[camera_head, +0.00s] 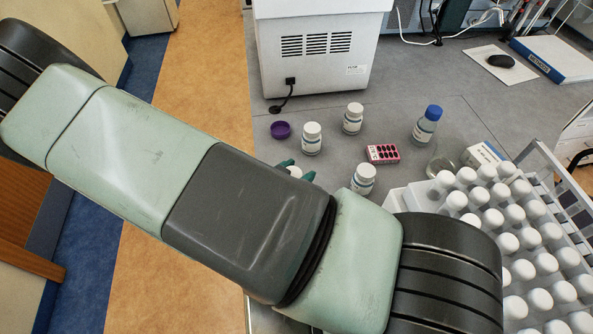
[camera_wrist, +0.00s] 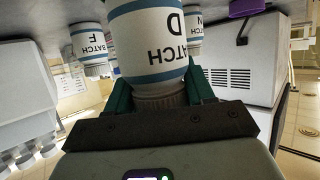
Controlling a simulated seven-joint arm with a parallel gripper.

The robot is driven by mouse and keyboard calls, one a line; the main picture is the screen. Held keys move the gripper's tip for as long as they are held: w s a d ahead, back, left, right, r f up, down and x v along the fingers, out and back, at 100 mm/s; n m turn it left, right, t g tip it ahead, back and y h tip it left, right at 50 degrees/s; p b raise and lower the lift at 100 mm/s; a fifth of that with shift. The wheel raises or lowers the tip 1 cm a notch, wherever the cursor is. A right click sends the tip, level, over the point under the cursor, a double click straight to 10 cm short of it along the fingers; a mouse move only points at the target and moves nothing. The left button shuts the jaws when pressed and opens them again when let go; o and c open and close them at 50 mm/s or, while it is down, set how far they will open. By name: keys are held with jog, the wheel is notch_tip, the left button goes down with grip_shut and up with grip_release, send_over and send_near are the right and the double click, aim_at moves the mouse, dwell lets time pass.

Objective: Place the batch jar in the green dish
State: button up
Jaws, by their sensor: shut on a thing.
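My gripper (camera_wrist: 160,98) is shut on a white batch jar (camera_wrist: 153,45) with blue bands, whose label reads BATCH D upside down in the wrist view. The teal fingers grip it around its ribbed cap. In the head view my arm hides most of this jar; only a bit of its white cap (camera_head: 295,171) shows between the fingertips (camera_head: 296,170). I cannot tell whether its base touches the bench. No green dish shows in either view. A small purple dish (camera_head: 280,130) lies on the bench beyond the gripper, and its edge shows in the wrist view (camera_wrist: 245,7).
Other white jars (camera_head: 311,140) (camera_head: 353,119) (camera_head: 363,180) stand close around the gripper. A red-and-black pack (camera_head: 383,153) and a blue-capped bottle (camera_head: 427,125) are to the right. A rack of white-capped bottles (camera_head: 510,215) fills the right; a large instrument (camera_head: 315,50) stands behind.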

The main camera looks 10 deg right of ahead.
jog(key=shift+f, duration=0.3)
jog(key=o, duration=1.1)
jog(key=shift+r, duration=0.25)
jog(key=v, duration=1.2)
jog(key=shift+r, duration=0.25)
